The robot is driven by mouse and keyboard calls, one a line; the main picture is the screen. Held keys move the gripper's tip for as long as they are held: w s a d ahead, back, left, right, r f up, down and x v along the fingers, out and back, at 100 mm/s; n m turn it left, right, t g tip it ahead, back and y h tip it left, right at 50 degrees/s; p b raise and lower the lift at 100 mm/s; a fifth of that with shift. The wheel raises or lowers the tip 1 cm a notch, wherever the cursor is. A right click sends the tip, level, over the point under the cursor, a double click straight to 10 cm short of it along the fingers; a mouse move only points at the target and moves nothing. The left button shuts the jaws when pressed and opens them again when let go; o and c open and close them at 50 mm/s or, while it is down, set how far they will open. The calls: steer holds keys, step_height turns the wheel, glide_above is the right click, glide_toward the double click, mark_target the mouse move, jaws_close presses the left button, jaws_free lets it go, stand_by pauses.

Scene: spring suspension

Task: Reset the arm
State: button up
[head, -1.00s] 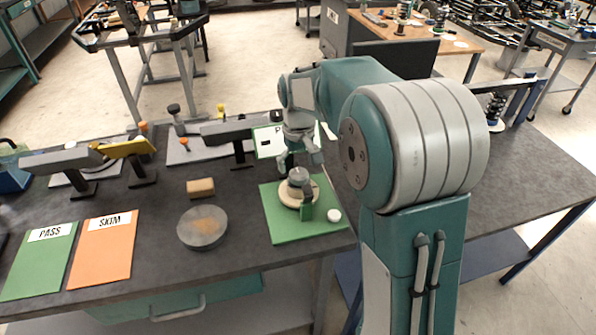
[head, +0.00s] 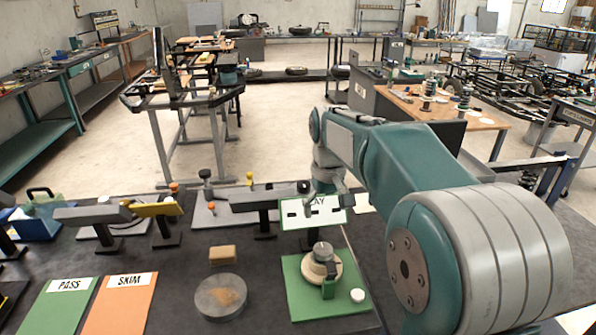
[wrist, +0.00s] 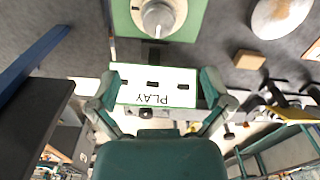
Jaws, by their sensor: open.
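My arm reaches over the dark bench from the right in the head view. My gripper (head: 326,195) hangs above the bench, in front of a white sign reading PLAY (wrist: 155,85). In the wrist view its two fingers (wrist: 158,88) are spread wide with nothing between them but the sign beyond. A round tan and grey part (head: 321,262) sits on the green mat (head: 300,308), apart from the gripper. A small white cap (head: 357,295) lies on the same mat.
A grey disc (head: 221,295) and a tan block (head: 222,255) lie left of the mat. Green PASS (head: 52,312) and orange SKIM (head: 122,308) sheets are further left. Black stands with bars (head: 255,200) line the back of the bench.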

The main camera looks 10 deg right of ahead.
steer(key=s+r+m+t, duration=0.1)
steer(key=s+r+t, duration=0.25)
steer(key=s, duration=0.95)
steer(key=s+f+t, duration=0.2)
steer(key=s+f, duration=0.2)
steer(key=s, duration=0.8)
steer(key=shift+s+m, duration=0.2)
steer(key=shift+m, duration=0.2)
